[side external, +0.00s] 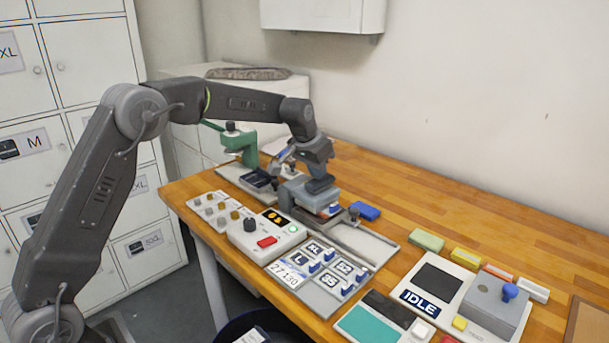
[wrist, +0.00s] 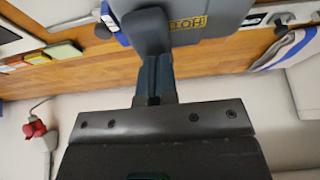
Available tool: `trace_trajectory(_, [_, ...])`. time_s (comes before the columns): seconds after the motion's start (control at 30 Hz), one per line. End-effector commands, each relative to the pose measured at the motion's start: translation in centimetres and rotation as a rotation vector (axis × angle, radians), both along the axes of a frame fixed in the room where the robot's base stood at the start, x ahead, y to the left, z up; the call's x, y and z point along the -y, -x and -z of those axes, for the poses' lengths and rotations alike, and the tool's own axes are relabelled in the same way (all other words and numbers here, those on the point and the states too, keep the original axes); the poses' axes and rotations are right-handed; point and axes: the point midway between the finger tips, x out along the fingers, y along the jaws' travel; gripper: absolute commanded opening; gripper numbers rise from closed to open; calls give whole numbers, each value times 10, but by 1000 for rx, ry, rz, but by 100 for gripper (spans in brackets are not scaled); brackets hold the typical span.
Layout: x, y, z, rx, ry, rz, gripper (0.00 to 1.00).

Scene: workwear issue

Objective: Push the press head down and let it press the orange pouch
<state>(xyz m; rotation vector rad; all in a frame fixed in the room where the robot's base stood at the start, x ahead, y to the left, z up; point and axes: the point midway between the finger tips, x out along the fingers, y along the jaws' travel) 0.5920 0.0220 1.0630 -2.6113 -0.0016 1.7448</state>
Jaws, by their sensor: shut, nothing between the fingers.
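The press head (side external: 296,193) is a grey block in the middle of the bench in the side view. Its "HOT" label shows at the top of the wrist view (wrist: 215,32). My gripper (side external: 318,186) is shut and empty, pointing down at the press head; from the side it appears to touch it, though exact contact is hard to tell. In the wrist view my shut fingers (wrist: 154,85) reach up to a grey rounded part against the head. I cannot make out the orange pouch in either view; the area under the head is largely hidden.
A green hand press (side external: 240,140) stands behind to the left. A control box (side external: 262,232) with a red button and size-marked tiles (side external: 318,268) lie in front. A blue block (side external: 365,211) sits right of the press. An "IDLE" station (side external: 450,290) stands further right.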

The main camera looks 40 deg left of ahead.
Motion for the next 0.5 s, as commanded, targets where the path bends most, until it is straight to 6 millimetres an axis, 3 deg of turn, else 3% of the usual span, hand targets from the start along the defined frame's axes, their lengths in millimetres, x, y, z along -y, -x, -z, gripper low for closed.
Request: trace_trajectory(0.5, [1, -1, -15, 8, 1, 0, 0])
